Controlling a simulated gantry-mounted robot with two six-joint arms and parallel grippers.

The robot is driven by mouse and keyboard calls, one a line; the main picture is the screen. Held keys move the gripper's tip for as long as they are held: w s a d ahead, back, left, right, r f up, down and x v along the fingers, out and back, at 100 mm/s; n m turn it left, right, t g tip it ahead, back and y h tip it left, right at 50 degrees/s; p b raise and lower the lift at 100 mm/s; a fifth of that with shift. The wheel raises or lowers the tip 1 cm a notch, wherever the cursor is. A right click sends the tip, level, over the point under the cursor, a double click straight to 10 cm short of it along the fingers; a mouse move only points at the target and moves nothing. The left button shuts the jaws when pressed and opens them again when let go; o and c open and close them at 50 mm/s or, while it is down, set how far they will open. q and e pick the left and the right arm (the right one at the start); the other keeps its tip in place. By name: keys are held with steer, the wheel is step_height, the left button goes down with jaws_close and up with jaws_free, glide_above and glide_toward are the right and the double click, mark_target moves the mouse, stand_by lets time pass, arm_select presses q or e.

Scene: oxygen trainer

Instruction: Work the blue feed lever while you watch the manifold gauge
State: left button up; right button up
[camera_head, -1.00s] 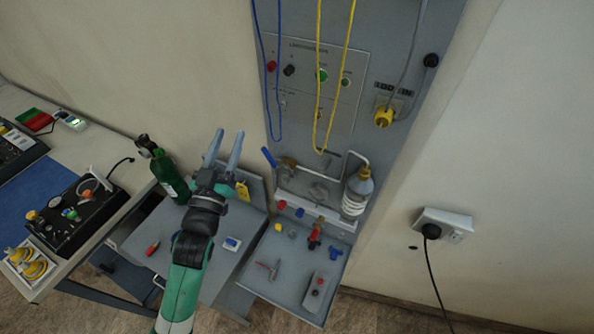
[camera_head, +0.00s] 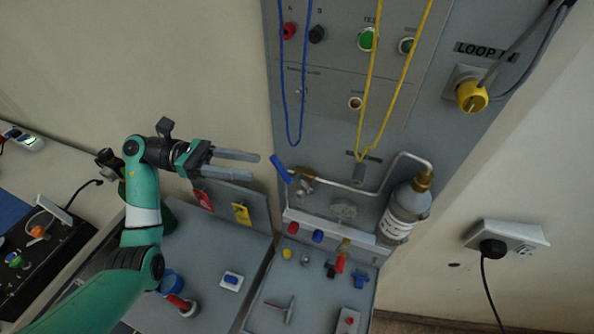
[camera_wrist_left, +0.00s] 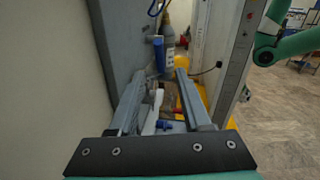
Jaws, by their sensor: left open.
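The blue feed lever (camera_head: 281,168) sticks up at a tilt from the left end of the brass and metal pipework on the grey panel. It also shows in the left wrist view (camera_wrist_left: 158,55), beyond my fingertips and roughly between them. My left gripper (camera_head: 254,167) is open and empty, its fingers pointing right at the lever, with a small gap that looks clear of contact. A round grey part (camera_head: 343,208) below the pipe may be the manifold gauge; I cannot make out a dial or needle. My right gripper is in neither view.
A grey bottle (camera_head: 405,212) with a brass top stands right of the pipework. Blue (camera_head: 287,100) and yellow (camera_head: 368,100) cords hang above it. Below, a grey tray (camera_head: 262,318) holds small coloured fittings. Red and yellow tags hang below my left gripper.

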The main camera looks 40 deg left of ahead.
mark_target(286, 172)
arm_select(q)
steer(key=x, duration=1.1)
steer(key=shift+d+r+p, duration=0.1)
steer(key=shift+p, duration=0.25)
steer(key=shift+c, duration=0.2)
jaws_close()
stand_by(0.4)
